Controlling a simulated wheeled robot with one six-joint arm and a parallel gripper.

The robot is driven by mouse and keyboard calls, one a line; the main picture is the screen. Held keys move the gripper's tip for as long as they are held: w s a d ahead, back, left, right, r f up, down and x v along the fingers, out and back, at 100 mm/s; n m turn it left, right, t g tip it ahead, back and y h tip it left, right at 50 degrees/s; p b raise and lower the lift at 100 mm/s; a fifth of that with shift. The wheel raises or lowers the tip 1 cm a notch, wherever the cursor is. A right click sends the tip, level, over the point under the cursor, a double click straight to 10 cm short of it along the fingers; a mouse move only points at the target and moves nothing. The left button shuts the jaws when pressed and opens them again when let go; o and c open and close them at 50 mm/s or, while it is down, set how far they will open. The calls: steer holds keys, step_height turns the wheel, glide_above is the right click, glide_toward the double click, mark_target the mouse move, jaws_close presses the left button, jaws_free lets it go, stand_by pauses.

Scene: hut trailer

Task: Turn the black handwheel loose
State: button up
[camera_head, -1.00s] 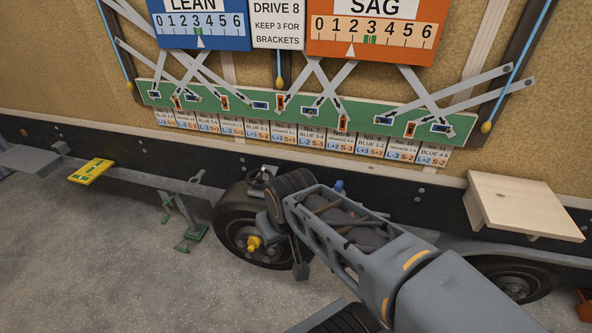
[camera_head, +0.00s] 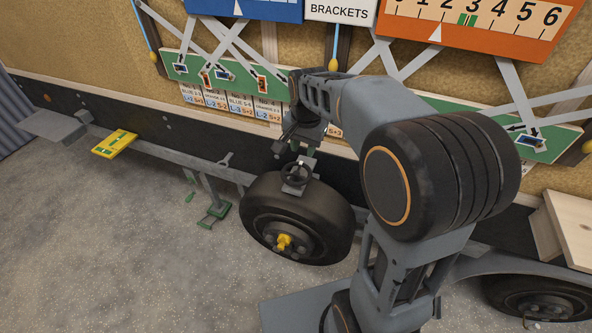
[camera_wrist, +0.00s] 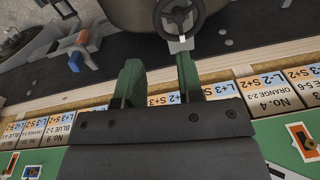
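The black handwheel (camera_head: 297,173) sits above the top of the trailer's tyre (camera_head: 296,218), close in front of the dark side rail. It is a small ring with spokes and a hub. My gripper (camera_head: 304,149) is above and slightly behind the wheel in the head view, pointing down. In the wrist view my gripper (camera_wrist: 160,66) has its two green fingers apart with nothing between them. No contact with the wheel shows.
A row of number cards (camera_head: 230,102) hangs under a green strip (camera_head: 190,72) close behind my gripper. A blue-tipped part (camera_wrist: 76,62) stands to the left in the wrist view. The floor at left is mostly clear.

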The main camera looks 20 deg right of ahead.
mark_target(297, 173)
steer(key=w+f+m+g, duration=0.1)
steer(key=w+f+m, duration=0.25)
steer(key=w, duration=0.35)
steer(key=f, duration=1.3)
steer(key=shift+s+a+f, duration=0.1)
steer(key=shift+s+f, duration=0.15)
jaws_close()
